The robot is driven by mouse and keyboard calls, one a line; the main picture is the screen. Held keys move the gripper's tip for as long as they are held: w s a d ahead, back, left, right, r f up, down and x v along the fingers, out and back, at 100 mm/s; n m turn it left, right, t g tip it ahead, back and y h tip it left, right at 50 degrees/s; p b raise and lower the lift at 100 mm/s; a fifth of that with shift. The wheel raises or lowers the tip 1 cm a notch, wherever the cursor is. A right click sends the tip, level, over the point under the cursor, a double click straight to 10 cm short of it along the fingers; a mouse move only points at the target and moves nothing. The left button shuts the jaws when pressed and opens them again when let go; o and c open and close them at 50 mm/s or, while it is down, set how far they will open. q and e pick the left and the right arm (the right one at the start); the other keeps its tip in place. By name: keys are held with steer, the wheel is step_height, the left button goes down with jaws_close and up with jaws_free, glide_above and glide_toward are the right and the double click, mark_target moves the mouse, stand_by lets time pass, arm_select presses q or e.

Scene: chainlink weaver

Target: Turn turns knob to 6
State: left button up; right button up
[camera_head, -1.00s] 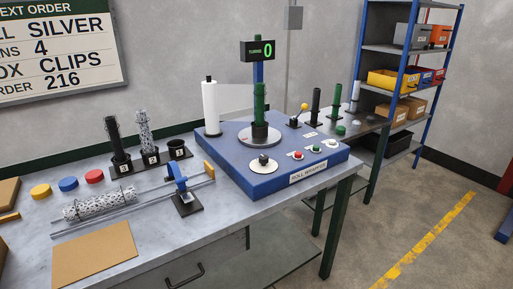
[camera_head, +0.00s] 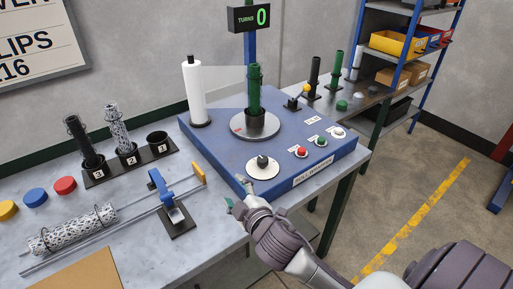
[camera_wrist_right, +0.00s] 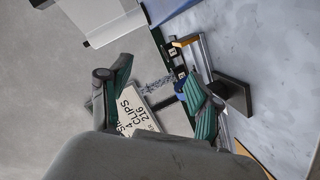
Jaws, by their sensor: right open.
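The turns knob (camera_head: 262,162) is a black knob on a white round dial, on the front part of the blue roll wrapper (camera_head: 215,150). The turns display (camera_head: 249,18) reads a green 0. My right gripper (camera_head: 238,193) is open and empty at the wrapper's front left edge, just below and left of the knob and apart from it. In the right wrist view its two green-padded fingers (camera_wrist_right: 160,95) are spread with nothing between them; the knob does not show there. My left gripper is not in view.
A green roll (camera_head: 255,92) stands on the turntable behind the knob. A white film roll (camera_head: 194,92) stands at the back left. A blue clamp stand (camera_head: 165,195) is left of my gripper.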

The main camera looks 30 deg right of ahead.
steer(key=w+a+r+n+t+y, duration=0.1)
steer(key=w+a+r+n+y, duration=0.3)
steer(key=r+n+y, duration=0.45)
steer(key=w+a+r+n+t+y, duration=0.1)
steer(key=w+a+r+n+y, duration=0.4)
steer(key=n, duration=0.6)
steer(key=n+g+h, duration=0.9)
steer(key=n+g, duration=0.5)
steer(key=n, duration=0.3)
glide_toward(263, 158)
steer(key=p+x, duration=0.3)
steer(key=x, duration=0.6)
steer(key=shift+f+p, duration=0.1)
steer(key=shift+p, duration=0.25)
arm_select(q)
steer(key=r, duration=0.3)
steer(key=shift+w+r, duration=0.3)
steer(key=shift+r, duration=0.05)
